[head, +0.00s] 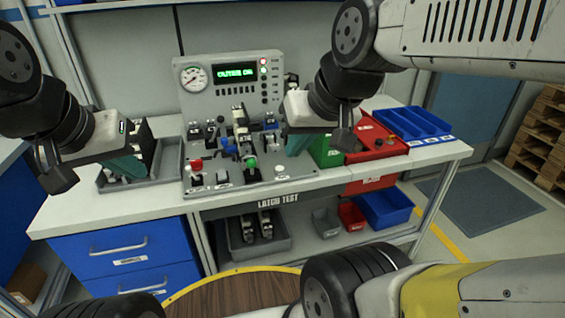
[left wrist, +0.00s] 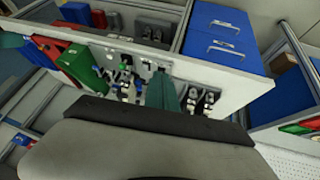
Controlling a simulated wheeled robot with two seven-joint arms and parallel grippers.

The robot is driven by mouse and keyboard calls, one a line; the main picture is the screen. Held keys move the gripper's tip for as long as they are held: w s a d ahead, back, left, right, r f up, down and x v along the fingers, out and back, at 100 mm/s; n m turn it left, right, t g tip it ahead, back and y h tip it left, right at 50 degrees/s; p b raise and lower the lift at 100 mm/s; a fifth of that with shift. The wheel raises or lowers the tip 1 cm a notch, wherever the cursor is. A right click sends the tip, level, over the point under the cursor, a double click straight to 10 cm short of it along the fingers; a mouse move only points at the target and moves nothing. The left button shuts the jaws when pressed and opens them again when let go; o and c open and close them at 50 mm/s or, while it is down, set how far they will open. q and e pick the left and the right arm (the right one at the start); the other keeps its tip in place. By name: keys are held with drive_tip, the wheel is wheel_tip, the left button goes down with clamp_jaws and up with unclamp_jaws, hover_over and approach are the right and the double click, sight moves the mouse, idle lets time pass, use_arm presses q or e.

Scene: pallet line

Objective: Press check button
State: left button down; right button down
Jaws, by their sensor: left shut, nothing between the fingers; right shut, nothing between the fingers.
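The grey latch test fixture (head: 235,178) stands on the white bench, with a red button (head: 196,165), a green button (head: 251,163) and a white button (head: 279,168) on its base plate. I cannot read which is the check button. Its green display (head: 236,72) seems to read "OUTER OK". My left gripper (head: 126,166), with teal fingers, is shut and empty left of the fixture, over a grey tray. It also shows in the left wrist view (left wrist: 163,92). My right gripper (head: 297,143), also teal, is shut and empty near the fixture's right side, apart from the buttons.
The grey tray (head: 170,176) holds dark latch parts. A green bin (head: 325,150), a red bin (head: 376,145) and a blue divided tray (head: 412,124) are at the right. Blue drawers (head: 125,243) are below left. A round wooden surface (head: 240,293) is in front.

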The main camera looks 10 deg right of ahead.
use_arm(q)
drive_tip(key=h, duration=0.4)
hover_over(278, 169)
wheel_tip(278, 169, down, 16)
drive_tip(key=f, duration=0.1)
drive_tip(key=shift+r, duration=0.25)
drive_tip(key=shift+f, duration=0.1)
drive_tip(key=shift+h, duration=0.3)
drive_tip(key=shift+f, duration=4.3)
drive_tip(key=shift+f, duration=0.1)
